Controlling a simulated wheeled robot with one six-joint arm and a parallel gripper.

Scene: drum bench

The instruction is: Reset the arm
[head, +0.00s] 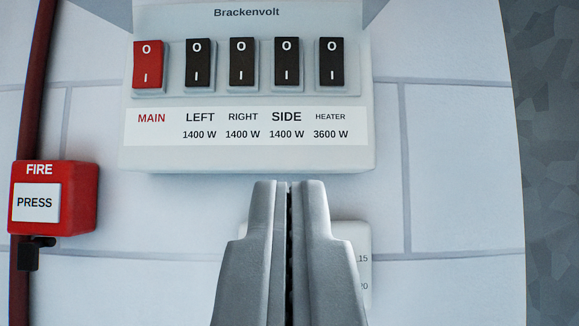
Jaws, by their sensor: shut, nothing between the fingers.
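My gripper (284,184) is in the lower middle of the head view, with its two grey fingers pressed together and nothing between them. Its tips are just below the lower edge of a pale switch panel (250,158) labelled Brackenvolt. I cannot tell how far the tips are from the wall. No other part of my arm shows.
The panel bears a red MAIN switch (148,64) and black switches LEFT (198,66), RIGHT (242,64), SIDE (287,64) and HEATER (331,64). A red fire box (80,195) hangs at left on a dark red pipe (30,100). My fingers partly hide a white plate (350,235).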

